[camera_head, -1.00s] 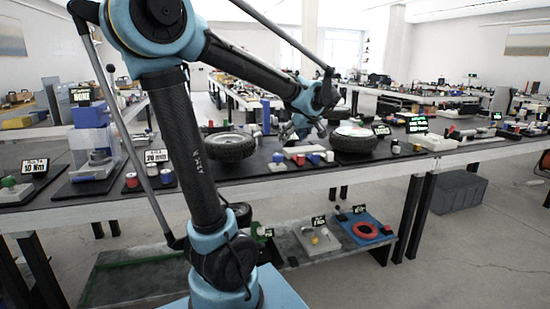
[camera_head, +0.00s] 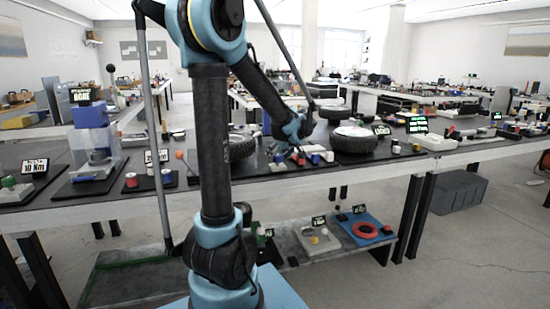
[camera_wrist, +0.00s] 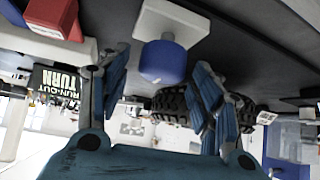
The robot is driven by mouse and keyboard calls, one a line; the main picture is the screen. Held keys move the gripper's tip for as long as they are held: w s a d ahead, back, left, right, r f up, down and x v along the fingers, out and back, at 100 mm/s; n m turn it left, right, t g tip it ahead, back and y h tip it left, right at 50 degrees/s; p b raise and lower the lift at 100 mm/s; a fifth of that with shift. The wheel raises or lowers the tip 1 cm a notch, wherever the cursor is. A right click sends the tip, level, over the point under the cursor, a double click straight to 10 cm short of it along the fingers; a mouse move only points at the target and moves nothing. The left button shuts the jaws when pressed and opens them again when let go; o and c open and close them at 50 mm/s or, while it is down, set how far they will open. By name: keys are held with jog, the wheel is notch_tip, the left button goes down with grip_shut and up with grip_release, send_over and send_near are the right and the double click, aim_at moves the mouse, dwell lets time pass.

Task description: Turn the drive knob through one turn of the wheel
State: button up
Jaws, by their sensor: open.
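A blue, rounded knob-like piece (camera_wrist: 165,62) on a white square base (camera_wrist: 168,22) shows in the wrist view, between and beyond my open fingers, apart from them. A red piece on a white block (camera_wrist: 52,14) lies left of it. I cannot tell which is the drive knob. In the head view small red and blue pieces (camera_head: 316,157) stand before the right wheel (camera_head: 355,139). My gripper (camera_head: 284,150) is low over the bench just left of them; it is open and empty in the wrist view (camera_wrist: 163,66). The left wheel (camera_head: 240,146) is partly hidden by my arm.
A sign reading RUN-OUT TURN (camera_wrist: 55,84) stands left in the wrist view. A lit green sign (camera_head: 416,124) and a white box (camera_head: 430,142) stand right of the right wheel. A lower shelf (camera_head: 300,240) holds a red ring (camera_head: 365,230).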

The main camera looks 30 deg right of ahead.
jog(key=shift+w+f, duration=0.45)
